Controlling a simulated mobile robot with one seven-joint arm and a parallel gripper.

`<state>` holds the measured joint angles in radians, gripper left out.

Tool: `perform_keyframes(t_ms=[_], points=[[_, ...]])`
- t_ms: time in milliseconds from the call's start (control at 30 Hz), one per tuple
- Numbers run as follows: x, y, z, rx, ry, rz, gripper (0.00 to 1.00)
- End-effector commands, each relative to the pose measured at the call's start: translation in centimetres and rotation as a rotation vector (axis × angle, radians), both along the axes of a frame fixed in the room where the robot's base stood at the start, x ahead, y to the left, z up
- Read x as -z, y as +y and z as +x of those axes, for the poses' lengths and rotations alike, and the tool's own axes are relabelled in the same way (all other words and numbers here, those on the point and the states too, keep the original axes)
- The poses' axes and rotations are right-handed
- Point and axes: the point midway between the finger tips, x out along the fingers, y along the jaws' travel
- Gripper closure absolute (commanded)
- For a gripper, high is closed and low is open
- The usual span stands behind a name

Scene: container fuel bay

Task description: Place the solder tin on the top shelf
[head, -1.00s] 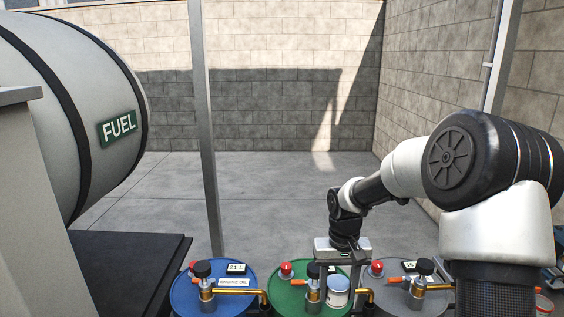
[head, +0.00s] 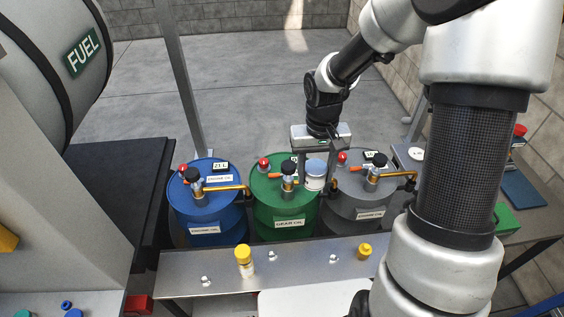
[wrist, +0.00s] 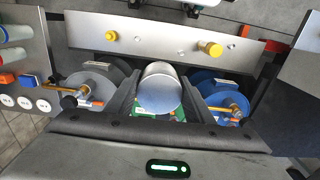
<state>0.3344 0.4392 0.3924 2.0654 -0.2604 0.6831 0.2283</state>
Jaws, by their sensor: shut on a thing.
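The solder tin (head: 315,182) is a small whitish can with a pale blue-grey top; no readable label shows. My gripper (head: 316,178) is shut on it, one finger on each side, and holds it upright above the green gear oil drum (head: 270,210). In the wrist view the tin (wrist: 159,88) sits between the two dark fingers of my gripper (wrist: 160,92).
A blue drum (head: 205,220) and a grey drum (head: 352,212) flank the green one, with taps and brass pipes on top. A yellow-capped bottle (head: 244,262) and a yellow cap (head: 364,251) stand on the metal shelf.

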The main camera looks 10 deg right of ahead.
Motion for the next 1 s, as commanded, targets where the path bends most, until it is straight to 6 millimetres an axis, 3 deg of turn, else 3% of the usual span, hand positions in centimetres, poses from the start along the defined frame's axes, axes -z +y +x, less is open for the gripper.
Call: perform_keyframes(t_ms=[167,267,600,800,1000], points=[[1.4,-0.2,0.0,-0.039,0.002,0.000,0.79],[4.3,-0.7,0.1,-0.137,0.004,0.002,0.79],[19.9,-2.8,0.4,-0.817,0.004,0.006,0.79],[29.0,-3.0,0.2,-1.249,0.002,0.005,0.79],[35.4,-2.7,-0.3,-1.589,0.000,0.003,0.79]])
